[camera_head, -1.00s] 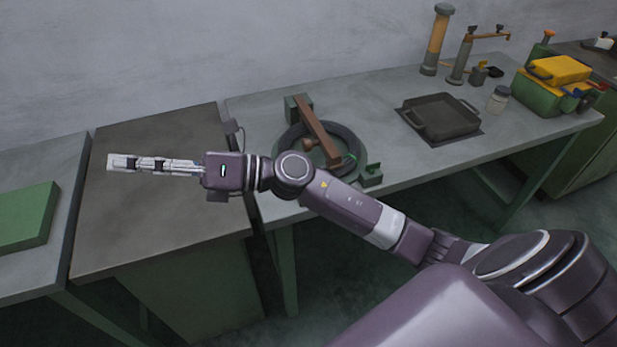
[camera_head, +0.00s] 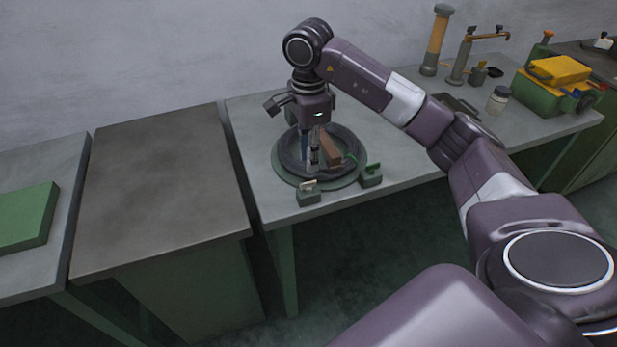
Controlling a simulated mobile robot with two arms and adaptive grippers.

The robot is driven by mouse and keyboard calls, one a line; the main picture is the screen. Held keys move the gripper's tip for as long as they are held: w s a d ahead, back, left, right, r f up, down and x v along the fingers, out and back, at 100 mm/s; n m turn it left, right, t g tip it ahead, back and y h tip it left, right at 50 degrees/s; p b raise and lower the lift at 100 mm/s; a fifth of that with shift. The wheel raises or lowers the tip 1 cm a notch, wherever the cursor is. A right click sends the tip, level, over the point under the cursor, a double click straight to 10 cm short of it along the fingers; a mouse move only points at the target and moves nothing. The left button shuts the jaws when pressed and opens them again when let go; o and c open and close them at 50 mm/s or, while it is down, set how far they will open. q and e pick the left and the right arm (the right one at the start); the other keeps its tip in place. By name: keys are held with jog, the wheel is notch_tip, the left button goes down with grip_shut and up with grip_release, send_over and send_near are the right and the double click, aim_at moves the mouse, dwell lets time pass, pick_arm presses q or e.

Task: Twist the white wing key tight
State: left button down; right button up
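A small pale piece (camera_head: 308,185), which looks like the white wing key, sits on top of a small green block (camera_head: 308,198) at the front edge of a round green fixture (camera_head: 286,172). My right gripper (camera_head: 312,166) points straight down over the dark ring (camera_head: 348,148) of this fixture, just behind the pale piece. It appears apart from the piece. Its fingers are beside a brown bar (camera_head: 331,147) that lies across the ring; whether they touch it, or are open or shut, I cannot tell. My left gripper is not in view.
A second green block (camera_head: 371,176) stands at the fixture's right front. A jar (camera_head: 498,100), a yellow-topped green box (camera_head: 540,95) and upright tools (camera_head: 437,40) are further right. The dark cabinet top (camera_head: 160,180) at left is bare.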

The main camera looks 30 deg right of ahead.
aim_at(309, 182)
notch_tip(309, 182, down, 7)
jog(key=shift+f+p, duration=0.2)
jog(key=shift+p, duration=0.6)
grip_shut()
